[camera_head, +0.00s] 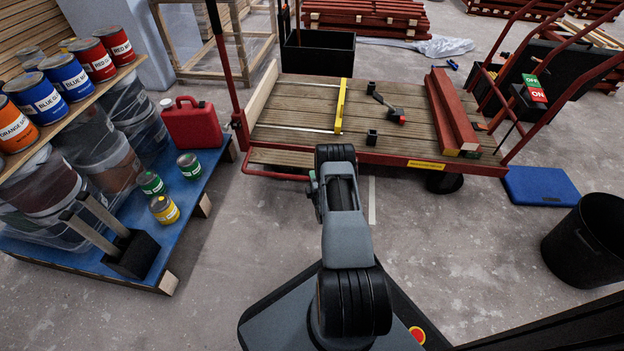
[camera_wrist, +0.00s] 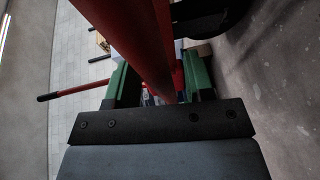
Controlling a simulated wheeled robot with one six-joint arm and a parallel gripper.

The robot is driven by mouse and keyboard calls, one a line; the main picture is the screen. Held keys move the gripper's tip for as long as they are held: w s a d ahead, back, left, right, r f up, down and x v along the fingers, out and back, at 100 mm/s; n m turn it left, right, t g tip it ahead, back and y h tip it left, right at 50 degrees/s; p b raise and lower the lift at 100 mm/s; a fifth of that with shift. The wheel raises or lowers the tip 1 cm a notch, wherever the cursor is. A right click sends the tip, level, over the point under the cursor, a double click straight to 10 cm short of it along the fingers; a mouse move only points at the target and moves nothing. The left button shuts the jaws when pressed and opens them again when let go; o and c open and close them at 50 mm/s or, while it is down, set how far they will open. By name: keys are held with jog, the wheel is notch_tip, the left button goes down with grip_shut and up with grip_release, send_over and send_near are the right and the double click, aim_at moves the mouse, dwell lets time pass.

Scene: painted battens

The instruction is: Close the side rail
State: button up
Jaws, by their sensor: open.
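The cart's slatted wooden deck (camera_head: 290,116) has a red frame. A red rail with a yellow label (camera_head: 426,164) runs along its near side. At the near left, a thin red bar (camera_head: 272,177) sits low beside a slatted strip (camera_head: 285,159). I cannot tell which part is the hinged side rail. In the head view my arm hides my gripper and part of the near edge. In the wrist view my gripper (camera_wrist: 158,82) is open, its green fingers apart on either side of a thick red bar (camera_wrist: 135,35). Whether they touch it is unclear.
On the deck lie a yellow bar (camera_head: 341,106), a black and red latch-like part (camera_head: 396,114) and red battens (camera_head: 450,112). A blue pallet (camera_head: 190,215) with paint cans stands left. A black bin (camera_head: 590,240) and blue mat (camera_head: 540,186) are right. Floor between is mostly clear.

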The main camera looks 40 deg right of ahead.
jog(key=shift+w+d, duration=0.1)
jog(key=shift+d, duration=0.05)
grip_shut()
dwell(0.4)
